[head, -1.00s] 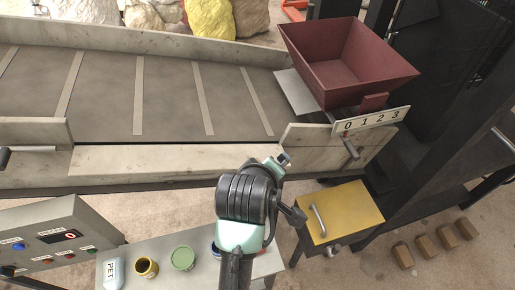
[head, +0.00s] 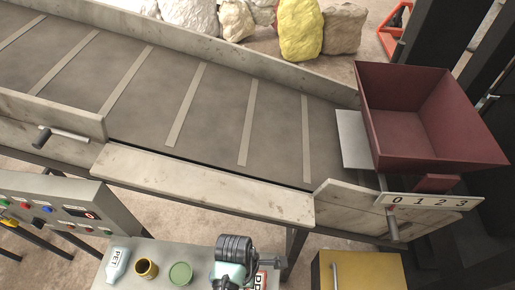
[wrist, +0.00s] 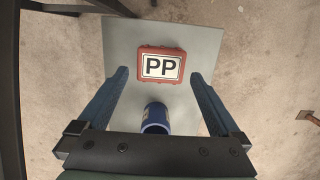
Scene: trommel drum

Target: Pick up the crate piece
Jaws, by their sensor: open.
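A red piece with a white label marked PP, which looks like the crate piece (wrist: 161,65), lies on a grey table (wrist: 120,40) in the wrist view. It also shows partly in the head view (head: 261,281), at the bottom edge just right of my arm. My gripper (wrist: 159,75) is open and empty, its two blue fingers apart. In the picture, the crate piece sits between and just beyond the fingertips; I cannot tell the height gap. A blue cup-like piece (wrist: 156,118) stands between the fingers, nearer the palm. In the head view my arm hides the fingers.
A PET bottle (head: 117,264), a yellow can (head: 146,269) and a green round piece (head: 180,274) stand left on the same table. A control box (head: 75,215), a conveyor (head: 180,95), a maroon hopper (head: 420,130) and a yellow box (head: 350,275) surround it.

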